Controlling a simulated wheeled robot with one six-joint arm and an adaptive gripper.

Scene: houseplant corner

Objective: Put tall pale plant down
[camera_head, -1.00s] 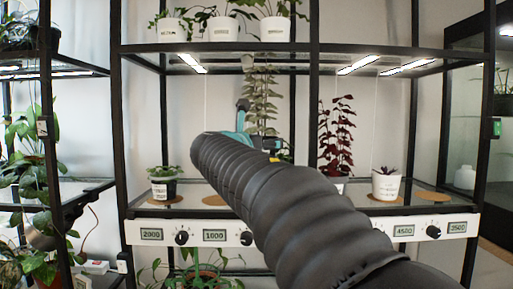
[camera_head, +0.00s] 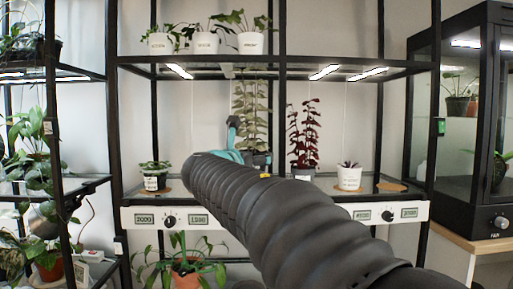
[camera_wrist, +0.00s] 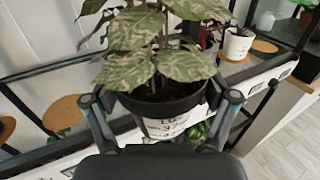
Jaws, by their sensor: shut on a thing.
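The tall pale plant (camera_head: 250,112) has pale, mottled green leaves and stands upright in the middle of the shelf rack in the head view. In the wrist view its dark pot (camera_wrist: 165,105) with a white label sits between the two fingers of my gripper (camera_wrist: 160,112), which is shut on it. My arm hides most of the pot and its base in the head view, so I cannot tell whether it touches the shelf. Round cork mats (camera_wrist: 62,113) lie on the glass shelf (camera_head: 345,181) beside the pot.
A dark red plant (camera_head: 304,130) stands close to the right of the pale plant. A small succulent in a white pot (camera_head: 349,178) is further right, beside an empty cork mat (camera_head: 392,187). A small green plant (camera_head: 155,175) stands left. The upper shelf (camera_head: 215,60) hangs above.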

